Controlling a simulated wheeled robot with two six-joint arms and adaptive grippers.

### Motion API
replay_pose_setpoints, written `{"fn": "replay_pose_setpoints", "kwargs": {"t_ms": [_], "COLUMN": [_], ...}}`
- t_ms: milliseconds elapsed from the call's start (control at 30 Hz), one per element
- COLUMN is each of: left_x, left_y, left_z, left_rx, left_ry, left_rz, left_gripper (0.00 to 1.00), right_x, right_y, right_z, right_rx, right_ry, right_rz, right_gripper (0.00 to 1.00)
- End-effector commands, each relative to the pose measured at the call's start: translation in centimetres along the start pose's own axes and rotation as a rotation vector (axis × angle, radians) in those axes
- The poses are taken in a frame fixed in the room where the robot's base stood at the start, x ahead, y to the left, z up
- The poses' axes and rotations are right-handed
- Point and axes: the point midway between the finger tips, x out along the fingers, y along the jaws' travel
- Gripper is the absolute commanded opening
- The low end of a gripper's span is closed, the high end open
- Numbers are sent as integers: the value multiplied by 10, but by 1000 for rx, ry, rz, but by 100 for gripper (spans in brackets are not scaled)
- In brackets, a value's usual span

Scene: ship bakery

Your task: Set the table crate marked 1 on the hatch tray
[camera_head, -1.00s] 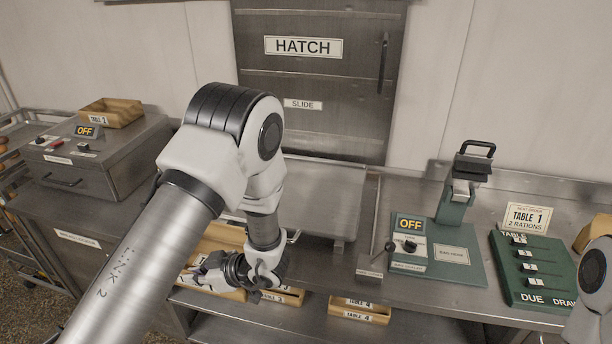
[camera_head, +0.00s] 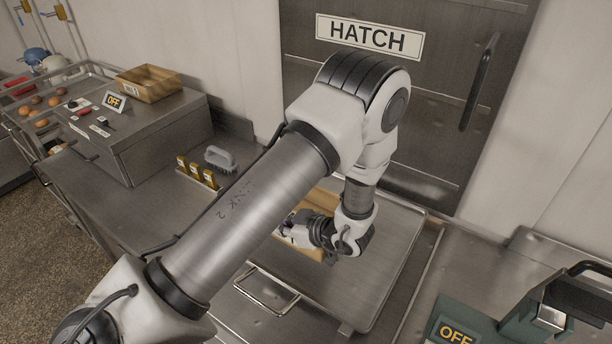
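A tan crate (camera_head: 318,199) is over the hatch tray (camera_head: 385,285), below the hatch door. My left gripper (camera_head: 290,233) is at this crate, and its wrist hides much of it. It appears shut on the crate, though the fingertips are small and partly covered. No number shows on this crate, and I cannot tell whether it touches the tray. The tray is a flat metal sheet with a wire handle at its front left. My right gripper is out of view.
Another tan crate (camera_head: 148,82) sits on the metal box (camera_head: 150,130) with the OFF sign. A grey brush (camera_head: 221,158) and a yellow-tagged rack (camera_head: 197,173) stand on the counter behind my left arm. A green device (camera_head: 520,325) is at the lower right. The hatch door (camera_head: 420,110) is closed.

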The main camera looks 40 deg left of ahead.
Motion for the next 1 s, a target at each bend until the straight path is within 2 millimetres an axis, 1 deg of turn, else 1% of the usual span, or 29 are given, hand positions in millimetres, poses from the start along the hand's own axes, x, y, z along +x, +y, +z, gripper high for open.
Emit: {"fn": "replay_pose_setpoints", "kwargs": {"t_ms": [33, 167, 333, 367, 567, 733, 767, 800, 1000], "left_x": [12, 21, 35, 36, 34, 36, 35, 35, 35], "left_y": [0, 0, 0, 0, 0, 0, 0, 0, 0], "left_z": [22, 38, 64, 65, 62, 66, 65, 65, 64], "left_rx": [-1, -2, -3, -3, -3, -2, -2, -2, -2], "left_ry": [1, 1, 1, 1, 0, 0, 0, 0, 0], "left_rz": [1, 1, 2, 2, 2, 2, 1, 2, 2], "left_gripper": [0, 0, 0, 0, 0, 0, 16, 30, 31], "right_x": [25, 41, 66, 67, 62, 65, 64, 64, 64], "right_y": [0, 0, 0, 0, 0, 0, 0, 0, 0], "right_z": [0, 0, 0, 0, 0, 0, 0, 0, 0], "right_rx": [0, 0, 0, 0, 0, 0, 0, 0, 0], "right_ry": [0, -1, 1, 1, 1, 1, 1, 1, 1], "right_rz": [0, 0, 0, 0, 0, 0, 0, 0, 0], "right_gripper": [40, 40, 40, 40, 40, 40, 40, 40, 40]}}
